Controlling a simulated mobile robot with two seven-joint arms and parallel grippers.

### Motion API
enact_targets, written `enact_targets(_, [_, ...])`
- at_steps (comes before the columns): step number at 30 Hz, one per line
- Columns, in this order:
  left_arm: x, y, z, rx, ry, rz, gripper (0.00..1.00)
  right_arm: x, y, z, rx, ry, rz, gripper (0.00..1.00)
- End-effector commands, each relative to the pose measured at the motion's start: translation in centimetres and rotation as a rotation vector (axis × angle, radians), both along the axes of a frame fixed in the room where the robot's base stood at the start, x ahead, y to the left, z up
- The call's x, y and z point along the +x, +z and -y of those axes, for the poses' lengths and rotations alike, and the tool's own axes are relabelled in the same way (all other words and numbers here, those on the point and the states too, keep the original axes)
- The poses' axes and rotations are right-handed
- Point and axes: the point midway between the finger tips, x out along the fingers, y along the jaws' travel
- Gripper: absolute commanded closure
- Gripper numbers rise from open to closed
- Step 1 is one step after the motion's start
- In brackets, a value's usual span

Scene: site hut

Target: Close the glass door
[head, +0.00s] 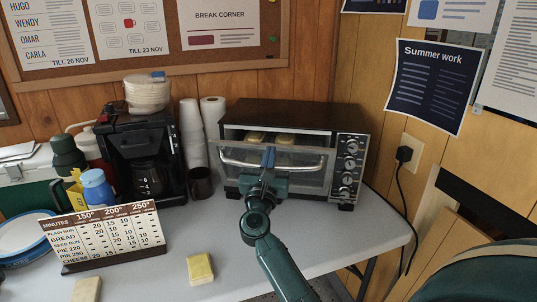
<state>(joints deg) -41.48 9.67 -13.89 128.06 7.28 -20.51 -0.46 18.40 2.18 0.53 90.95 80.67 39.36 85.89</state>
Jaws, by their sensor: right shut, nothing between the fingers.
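The toaster oven (295,118) stands at the back right of the table. Its glass door (300,181) appears partly open, its top edge and pale handle (236,163) tilted out toward me. Two yellowish pieces (255,137) show inside through the gap above the door. My left gripper is out of view.
A coffee maker (144,155) and stacked cups (192,133) stand left of the oven. A timing chart (112,236), a yellow block (200,268) and a cream block (87,289) are nearer me. The table in front of the oven is mostly clear.

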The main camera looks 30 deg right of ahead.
Motion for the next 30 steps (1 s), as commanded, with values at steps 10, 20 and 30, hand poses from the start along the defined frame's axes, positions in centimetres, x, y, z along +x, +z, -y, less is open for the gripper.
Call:
enact_targets(10, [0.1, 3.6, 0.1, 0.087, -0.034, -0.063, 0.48, 2.6, 2.8, 2.4, 0.123, 0.0, -0.133, 1.0])
enact_targets(20, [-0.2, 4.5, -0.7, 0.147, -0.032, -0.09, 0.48, 4.2, 2.6, 3.8, 0.196, 0.002, -0.213, 1.0])
enact_targets(30, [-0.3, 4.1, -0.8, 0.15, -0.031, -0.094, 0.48, 4.3, 2.4, 3.9, 0.2, 0.003, -0.216, 1.0])
